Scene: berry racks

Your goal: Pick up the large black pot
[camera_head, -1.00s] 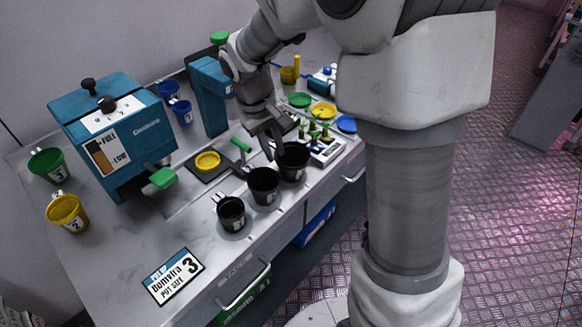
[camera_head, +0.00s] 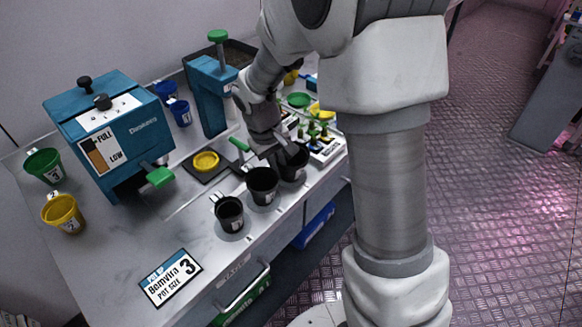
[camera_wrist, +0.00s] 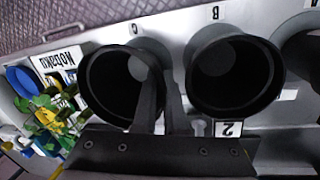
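Three black pots stand in a row along the counter's front edge. The farthest, the large black pot (camera_head: 293,172), is partly hidden by my gripper (camera_head: 283,157). The middle black pot (camera_head: 262,186) and the smallest one (camera_head: 229,214) stand nearer. In the wrist view, the large black pot (camera_wrist: 100,85) is on the left, by the letter C, and another black pot (camera_wrist: 235,75) is on the right. My gripper's fingers (camera_wrist: 161,85) are close together at the large pot's right rim, one overlapping its mouth and one between the pots. Contact with the wall is unclear.
A teal machine (camera_head: 110,130) and a teal press (camera_head: 208,95) stand behind. A tray of seedlings (camera_head: 322,140) lies just beyond the large pot. A sign (camera_head: 170,277) reads pot size 3. Yellow (camera_head: 63,212) and green (camera_head: 44,165) pots stand at left.

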